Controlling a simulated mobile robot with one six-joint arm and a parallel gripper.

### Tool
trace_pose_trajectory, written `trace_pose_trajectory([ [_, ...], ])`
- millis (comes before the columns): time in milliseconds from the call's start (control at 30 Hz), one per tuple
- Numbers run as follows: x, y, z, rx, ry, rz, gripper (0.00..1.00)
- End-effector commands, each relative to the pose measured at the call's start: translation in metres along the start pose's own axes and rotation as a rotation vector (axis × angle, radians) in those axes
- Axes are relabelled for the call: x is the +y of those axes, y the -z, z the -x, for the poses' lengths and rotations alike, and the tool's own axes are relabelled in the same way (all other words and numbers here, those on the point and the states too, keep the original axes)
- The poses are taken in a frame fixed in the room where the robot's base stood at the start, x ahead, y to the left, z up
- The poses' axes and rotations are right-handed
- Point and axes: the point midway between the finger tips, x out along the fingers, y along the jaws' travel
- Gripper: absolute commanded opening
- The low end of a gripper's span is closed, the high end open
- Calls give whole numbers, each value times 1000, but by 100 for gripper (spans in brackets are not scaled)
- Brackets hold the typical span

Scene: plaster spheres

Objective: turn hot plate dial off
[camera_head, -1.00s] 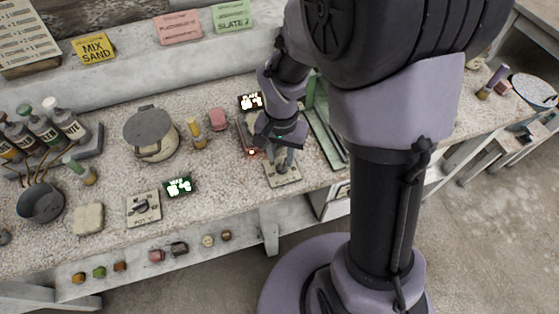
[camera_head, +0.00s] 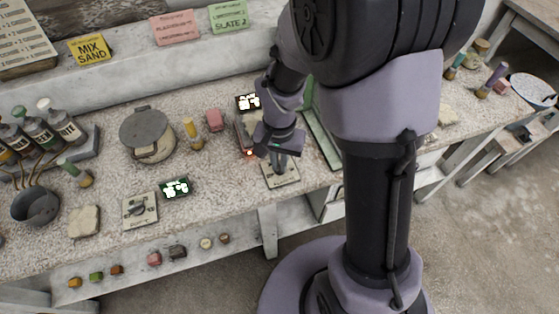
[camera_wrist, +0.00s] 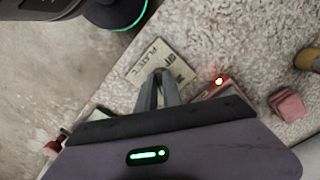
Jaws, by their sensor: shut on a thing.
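A pale dial plate (camera_head: 283,174) with dark lettering lies on the speckled bench near its front edge. It also shows in the wrist view (camera_wrist: 147,56), its lettering partly covered by the fingers. My gripper (camera_head: 279,166) points down onto this plate. In the wrist view its two grey fingers (camera_wrist: 160,76) are close together over the plate, shut on the dial knob, which they hide. A red light (camera_head: 250,153) glows beside the plate, on a flat block, and shows bright in the wrist view (camera_wrist: 219,81).
A second dial plate (camera_head: 140,210) with a dark knob lies to the left, by a lit green display (camera_head: 175,188). Another lit display (camera_head: 248,102) stands behind the gripper. A lidded pot (camera_head: 148,137), a yellow-based tool (camera_head: 192,134) and a pink block (camera_head: 215,120) stand nearby.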

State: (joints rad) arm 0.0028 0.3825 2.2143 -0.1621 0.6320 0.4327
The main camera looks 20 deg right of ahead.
Motion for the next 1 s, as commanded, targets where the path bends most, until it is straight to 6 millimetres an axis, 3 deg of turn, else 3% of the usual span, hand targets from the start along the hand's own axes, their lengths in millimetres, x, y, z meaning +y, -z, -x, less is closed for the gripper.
trace_pose_trajectory([
  [267, 1, 0, 1, 0, 0, 125, 0],
  [1000, 3, 2, 2, 1, 0, 815, 0],
])
